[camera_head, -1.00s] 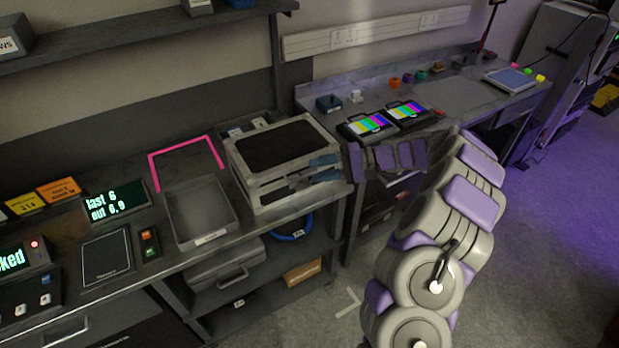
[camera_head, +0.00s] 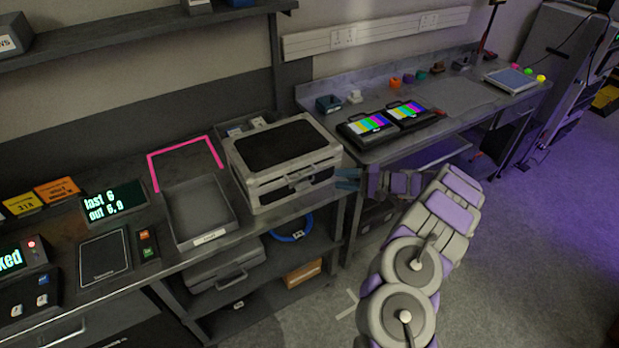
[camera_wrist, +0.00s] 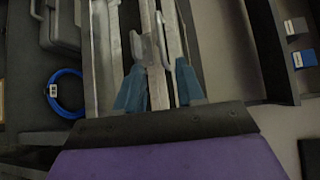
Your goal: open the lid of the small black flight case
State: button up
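The small black flight case (camera_head: 286,143) with silver edges stands on the left bench, its lid down. A silver latch or handle (camera_head: 301,180) shows on its front. My gripper (camera_head: 346,179) is just off the case's right front corner, with its blue fingers apart. In the wrist view, the two blue fingertips (camera_wrist: 158,80) are spread. The case's silver edge strips (camera_wrist: 157,20) and a grey latch-like piece (camera_wrist: 147,48) lie beyond and between them. I cannot tell whether either finger touches the case.
A grey open tray (camera_head: 199,237) sits left of the case, with a pink outline (camera_head: 184,146) behind it. Two colour-bar monitors (camera_head: 385,122) lie on the right bench. A shelf below holds a grey case (camera_head: 226,267) and a blue cable (camera_head: 292,236). Floor at right is clear.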

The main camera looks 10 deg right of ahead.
jog(key=b+x, duration=0.1)
jog(key=x, duration=1)
jog(key=shift+w, duration=0.1)
grip_shut()
